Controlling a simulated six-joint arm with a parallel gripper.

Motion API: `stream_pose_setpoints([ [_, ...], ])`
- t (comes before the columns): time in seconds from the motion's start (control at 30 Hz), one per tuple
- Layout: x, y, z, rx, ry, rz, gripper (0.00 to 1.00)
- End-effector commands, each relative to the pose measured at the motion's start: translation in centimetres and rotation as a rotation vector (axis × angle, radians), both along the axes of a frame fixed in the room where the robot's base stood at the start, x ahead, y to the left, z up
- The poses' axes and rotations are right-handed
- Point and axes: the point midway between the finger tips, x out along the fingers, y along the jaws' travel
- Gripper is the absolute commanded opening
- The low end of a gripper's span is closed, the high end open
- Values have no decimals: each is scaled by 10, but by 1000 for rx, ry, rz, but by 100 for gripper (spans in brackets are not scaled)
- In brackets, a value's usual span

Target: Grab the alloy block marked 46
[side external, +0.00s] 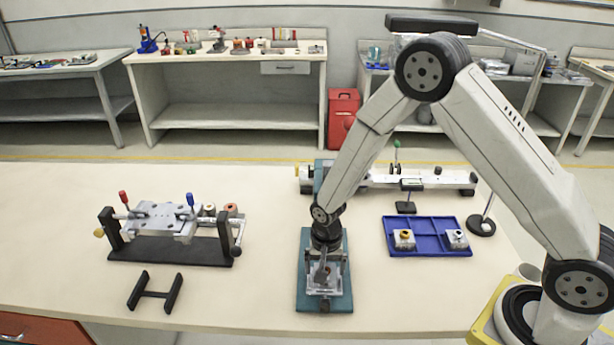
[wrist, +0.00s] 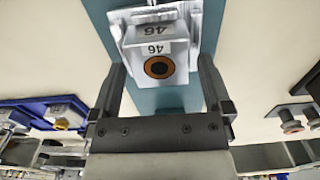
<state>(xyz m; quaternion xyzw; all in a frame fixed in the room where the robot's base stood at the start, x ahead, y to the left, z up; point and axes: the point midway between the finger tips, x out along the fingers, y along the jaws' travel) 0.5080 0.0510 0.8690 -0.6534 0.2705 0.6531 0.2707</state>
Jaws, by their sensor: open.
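The alloy block marked 46 (wrist: 143,66) shows in the wrist view as a silver block with a 46 label and an orange-ringed dark hole. It is on the teal plate (wrist: 102,8), on a silver fixture or larger silver part; where one ends and the other begins is hard to tell. My gripper (wrist: 161,62) is open, with one dark finger on each side of the block in the picture and small gaps visible. In the side external view my gripper (side external: 322,268) points down over the front of the teal plate (side external: 338,243) and partly hides the block.
A blue tray (side external: 427,248) with two small silver blocks lies to the right. A slide rail (side external: 440,181) runs behind. A clamp fixture on a black base (side external: 170,248) and a black H-shaped stand (side external: 155,293) are at the left. The tabletop between them and the plate is clear.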

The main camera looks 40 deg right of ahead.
Motion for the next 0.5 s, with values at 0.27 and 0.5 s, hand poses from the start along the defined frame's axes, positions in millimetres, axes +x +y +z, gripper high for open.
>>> stream_pose_setpoints([
  [0.27, 0, 0, -1, 0, 0, 0, 100],
  [0.5, 0, 0, -1, 0, 0, 0, 100],
])
